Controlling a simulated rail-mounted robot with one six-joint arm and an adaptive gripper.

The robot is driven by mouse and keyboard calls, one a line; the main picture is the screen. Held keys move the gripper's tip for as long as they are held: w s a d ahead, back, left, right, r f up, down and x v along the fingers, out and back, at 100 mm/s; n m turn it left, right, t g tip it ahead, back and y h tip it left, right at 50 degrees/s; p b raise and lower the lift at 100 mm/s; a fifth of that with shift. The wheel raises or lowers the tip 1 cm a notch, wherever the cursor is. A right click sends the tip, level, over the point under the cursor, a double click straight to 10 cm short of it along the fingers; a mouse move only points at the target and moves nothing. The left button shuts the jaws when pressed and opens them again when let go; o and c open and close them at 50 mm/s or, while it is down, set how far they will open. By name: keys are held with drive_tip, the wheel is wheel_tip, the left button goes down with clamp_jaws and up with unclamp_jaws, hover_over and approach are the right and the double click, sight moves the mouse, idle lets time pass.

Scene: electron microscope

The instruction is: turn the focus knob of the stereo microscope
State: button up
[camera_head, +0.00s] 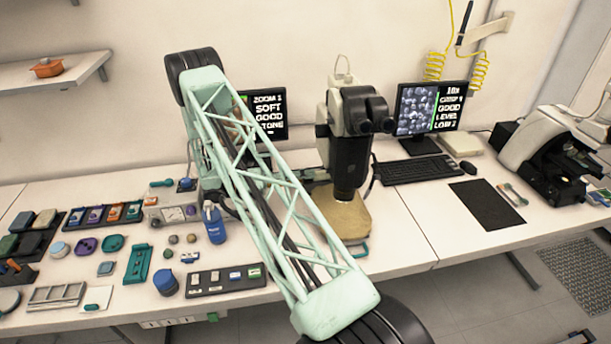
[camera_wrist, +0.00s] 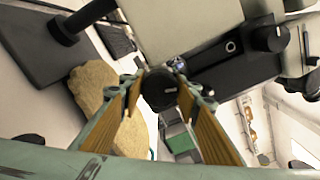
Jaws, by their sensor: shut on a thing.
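The stereo microscope (camera_head: 352,140) stands on the bench in the middle of the head view, with a dark body and a tan base (camera_head: 345,218). Its pale housing (camera_wrist: 180,28) and dark arm fill the top of the wrist view. The focus knob (camera_wrist: 160,90) is a round black knob with a light mark on its face. My gripper (camera_wrist: 160,88) has its two fingertips on opposite sides of this knob, shut on it. In the head view my own arm crosses in front, and the knob and fingertips cannot be made out there.
A monitor (camera_head: 428,108) and a keyboard (camera_head: 418,168) are right of the microscope. A second microscope (camera_head: 555,150) stands at the far right. A blue bottle (camera_head: 214,222), trays and small parts crowd the bench left of my arm. A dark mat (camera_head: 487,204) lies at right.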

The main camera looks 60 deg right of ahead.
drive_tip(key=n+p, duration=0.1)
drive_tip(key=n, duration=0.4)
drive_tip(key=shift+n, duration=0.3)
drive_tip(key=n+p, duration=0.1)
drive_tip(key=n, duration=0.4)
drive_tip(key=shift+f+p, duration=0.1)
drive_tip(key=shift+p, duration=0.25)
drive_tip(key=o, duration=0.9)
drive_tip(key=shift+w, duration=0.1)
drive_tip(key=shift+n, duration=0.3)
drive_tip(key=shift+v, duration=3.7)
